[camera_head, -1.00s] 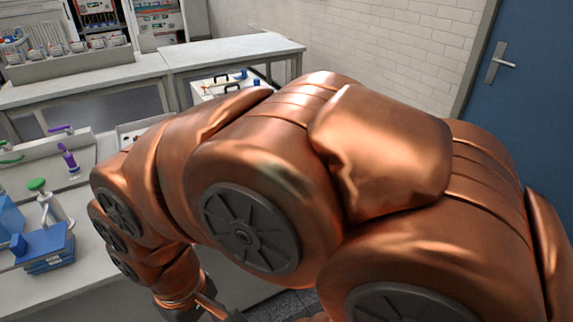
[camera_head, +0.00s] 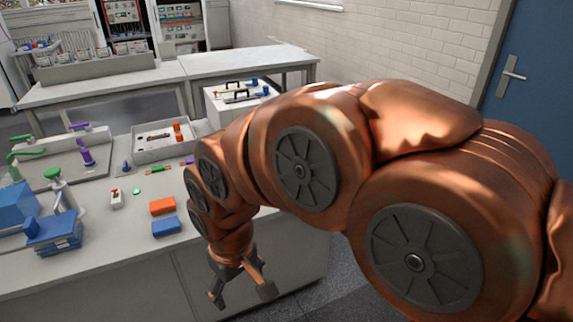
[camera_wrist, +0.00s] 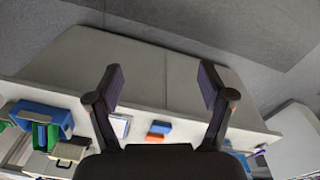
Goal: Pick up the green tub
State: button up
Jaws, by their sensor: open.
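In the head view a small bright green round piece (camera_head: 137,191) lies flat on the bench top, left of an orange box (camera_head: 163,206). It may be the green tub, but it is too small to be sure. I cannot make it out in the wrist view. My gripper (camera_head: 242,294) hangs in front of the bench's front edge, right of and nearer than the green piece. Its fingers are spread and empty. They also show wide apart in the wrist view (camera_wrist: 162,88), with nothing between them but the bench front.
A blue box (camera_head: 166,227) lies before the orange one. Blue books (camera_head: 55,233) and a green-topped bottle (camera_head: 58,190) stand left. A grey tray (camera_head: 163,143) is behind. Another bench (camera_head: 245,62) and a blue door (camera_head: 530,110) are farther off.

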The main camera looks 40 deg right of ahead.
jog(key=shift+o, duration=0.9)
jog(key=w+d+f+t+b, duration=0.1)
jog(key=w+d+t, duration=0.1)
jog(key=w, duration=0.7)
jog(key=w+d+f+t+b, duration=0.1)
jog(key=w+d+f+t, duration=0.1)
jog(key=w+d, duration=0.3)
jog(key=w, duration=0.3)
jog(key=shift+w+f, duration=0.25)
jog(key=shift+w, duration=0.1)
jog(key=w+d+f+m+t+b, duration=0.1)
jog(key=w+d+t+b, duration=0.1)
jog(key=w+d, duration=0.35)
jog(key=w+d+f+t+b, duration=0.1)
jog(key=w+d+t, duration=0.2)
jog(key=w+d, duration=0.3)
jog(key=shift+w+d+f+m+t+h+b, duration=0.6)
jog(key=shift+w+d+t+h, duration=0.5)
jog(key=shift+d, duration=3.7)
jog(key=shift+w+d+f+m+t+h+b, duration=0.4)
jog(key=shift+w+d+f+t+h+b, duration=0.7)
jog(key=shift+d, duration=3.7)
jog(key=shift+w+d+f+m+t+h+b, duration=0.45)
jog(key=shift+d+t, duration=1.05)
jog(key=shift+d, duration=3.3)
jog(key=shift+w+d+f+p, duration=0.2)
jog(key=shift+w, duration=0.35)
jog(key=shift+w+d+f+p, duration=0.15)
jog(key=shift+w, duration=0.35)
jog(key=shift+x, duration=1.05)
